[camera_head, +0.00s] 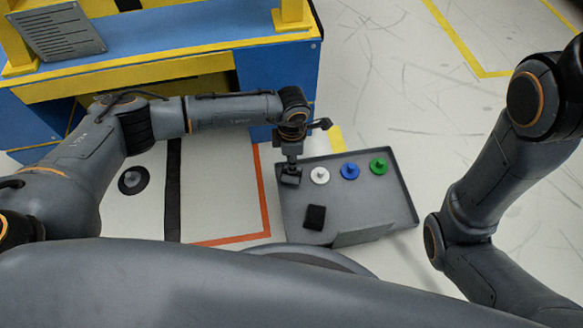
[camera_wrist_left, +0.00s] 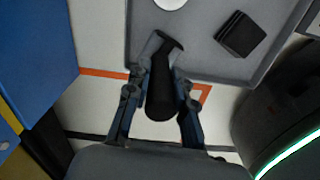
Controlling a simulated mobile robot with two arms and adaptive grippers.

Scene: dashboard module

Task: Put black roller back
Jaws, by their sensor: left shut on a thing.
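My left gripper (camera_head: 290,168) is over the left edge of a grey tray (camera_head: 292,222). In the left wrist view, its two fingers (camera_wrist_left: 160,105) are on both sides of a long black roller (camera_wrist_left: 160,92), shut on it. The roller's far end reaches over the tray's edge (camera_wrist_left: 205,65); whether it touches the tray I cannot tell. In the head view, the gripper mostly hides the roller. My right arm shows at the right, but its gripper is out of view.
The tray holds white (camera_head: 320,175), blue (camera_head: 350,171) and green (camera_head: 379,166) round knobs and a black block (camera_head: 315,217). A dark round piece (camera_head: 133,180) is at the left on the floor. A blue and yellow workbench (camera_head: 205,38) stands behind. Tray space between knobs and block is free.

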